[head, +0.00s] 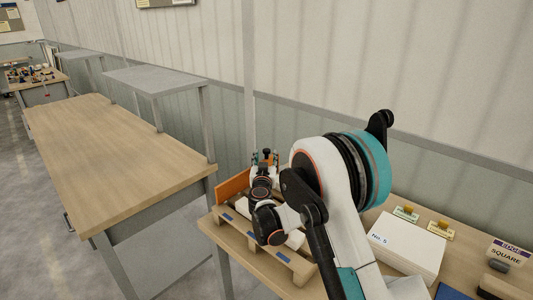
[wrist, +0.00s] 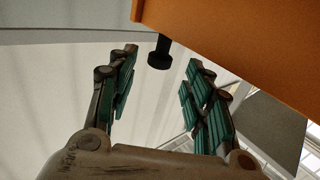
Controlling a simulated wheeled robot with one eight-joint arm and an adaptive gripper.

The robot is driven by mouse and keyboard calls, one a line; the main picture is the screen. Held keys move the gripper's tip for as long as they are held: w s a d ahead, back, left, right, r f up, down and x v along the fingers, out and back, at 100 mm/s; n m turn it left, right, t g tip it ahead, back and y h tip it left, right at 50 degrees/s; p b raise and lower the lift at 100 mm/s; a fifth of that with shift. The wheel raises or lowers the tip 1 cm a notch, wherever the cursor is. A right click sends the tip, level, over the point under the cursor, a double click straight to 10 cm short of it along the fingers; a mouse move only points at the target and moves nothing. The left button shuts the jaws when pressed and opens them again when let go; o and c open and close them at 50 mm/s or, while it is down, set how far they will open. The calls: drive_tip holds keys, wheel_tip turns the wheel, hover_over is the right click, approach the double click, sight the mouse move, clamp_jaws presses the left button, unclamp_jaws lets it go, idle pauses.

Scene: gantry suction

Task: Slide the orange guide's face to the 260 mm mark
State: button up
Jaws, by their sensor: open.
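The orange guide (head: 234,186) stands on the wooden pallet-like base (head: 233,236) at the table's left end, partly hidden behind my arm. In the wrist view its large flat orange side (wrist: 245,45) fills the upper right. A black knob (wrist: 159,53) sticks out just below the guide's edge. My gripper (head: 266,158) is beside the guide. In the wrist view my gripper (wrist: 162,72) is open, its green-padded fingers to the left and right of the knob, without visible contact. The scale and the 260 mm mark are not visible.
A white stack marked No. 5 (head: 407,244) lies right of my arm. Two small yellow-knobbed pieces (head: 406,213) and an EDGE SQUARE sign (head: 510,252) are near it. A bare workbench (head: 115,160) with a raised shelf (head: 155,79) stands to the left. The wall is close behind.

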sight(266, 153)
drive_tip(key=w+b, duration=0.1)
drive_tip(key=w, duration=0.4)
drive_tip(key=shift+w, duration=0.35)
drive_tip(key=shift+c, duration=0.6)
